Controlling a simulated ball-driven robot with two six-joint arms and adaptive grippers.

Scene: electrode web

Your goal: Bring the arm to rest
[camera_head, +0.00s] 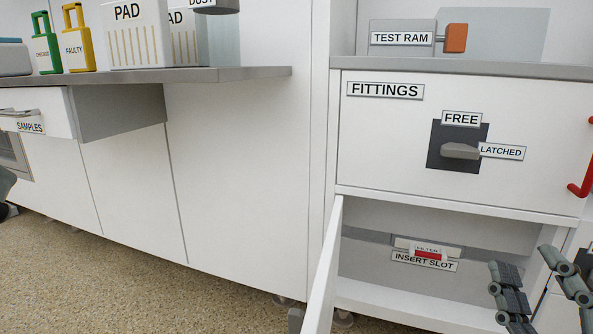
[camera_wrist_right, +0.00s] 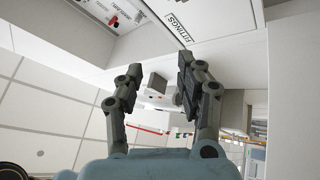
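My right gripper (camera_head: 541,285) is at the lower right of the head view, in front of the cabinet's right side. Its two dark grey fingers stand apart with nothing between them. In the right wrist view the gripper (camera_wrist_right: 158,82) is also open and empty, with the cabinet fronts beyond it. Only a small dark piece, perhaps of my left arm, shows at the left edge of the head view. My left gripper cannot be made out.
The FITTINGS front (camera_head: 385,130) has a grey latch handle (camera_head: 460,151) and a red handle (camera_head: 581,170). Below it, a door (camera_head: 325,275) stands open beside a compartment with an INSERT SLOT label (camera_head: 424,261). The SAMPLES drawer (camera_head: 50,118) is pulled out. The floor (camera_head: 130,280) at left is clear.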

